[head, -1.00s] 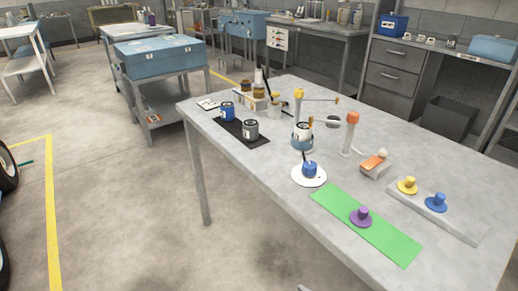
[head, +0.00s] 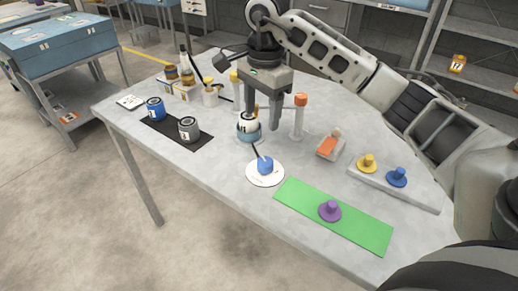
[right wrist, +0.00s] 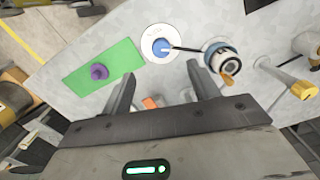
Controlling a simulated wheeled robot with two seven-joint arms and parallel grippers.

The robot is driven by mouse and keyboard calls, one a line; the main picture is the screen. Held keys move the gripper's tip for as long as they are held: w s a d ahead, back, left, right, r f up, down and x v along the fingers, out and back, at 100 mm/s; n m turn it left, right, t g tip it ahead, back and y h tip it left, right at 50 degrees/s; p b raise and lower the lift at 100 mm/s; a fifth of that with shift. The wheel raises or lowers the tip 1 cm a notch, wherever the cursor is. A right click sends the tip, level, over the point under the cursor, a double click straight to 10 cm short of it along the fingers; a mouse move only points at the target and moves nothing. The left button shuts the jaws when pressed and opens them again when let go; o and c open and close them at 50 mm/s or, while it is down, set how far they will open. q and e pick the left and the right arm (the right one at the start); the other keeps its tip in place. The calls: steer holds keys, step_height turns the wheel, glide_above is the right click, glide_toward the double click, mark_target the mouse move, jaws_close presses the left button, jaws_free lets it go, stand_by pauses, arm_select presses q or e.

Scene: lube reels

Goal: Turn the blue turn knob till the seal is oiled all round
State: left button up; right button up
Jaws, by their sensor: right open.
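A blue knob-like piece (head: 265,166) with a thin dark rod sits on a white disc (head: 256,180); both also show in the right wrist view, the blue piece (right wrist: 160,47) on the disc (right wrist: 151,31). Another blue knob (head: 397,178) stands beside a yellow knob (head: 367,162) on a grey plate (head: 424,198). I cannot tell a seal for sure. My right gripper (head: 261,120), open and empty, points down over the table by a pot with a blue band (head: 249,132). In the right wrist view, its fingers (right wrist: 161,70) are wide apart. My left gripper is not in view.
A purple knob (head: 329,210) stands on a green mat (head: 362,231). An orange-topped post (head: 299,122) is close right of my gripper. Blue (head: 155,109) and grey (head: 188,129) cans stand on a black mat. The table's left front is clear.

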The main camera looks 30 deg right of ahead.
steer(key=d, duration=0.1)
steer(key=p, duration=0.2)
glide_toward(265, 162)
steer(key=shift+h, duration=0.3)
steer(key=f, duration=0.9)
steer(key=shift+w+a, duration=0.1)
steer(key=shift+a, duration=0.1)
steer(key=c, duration=1)
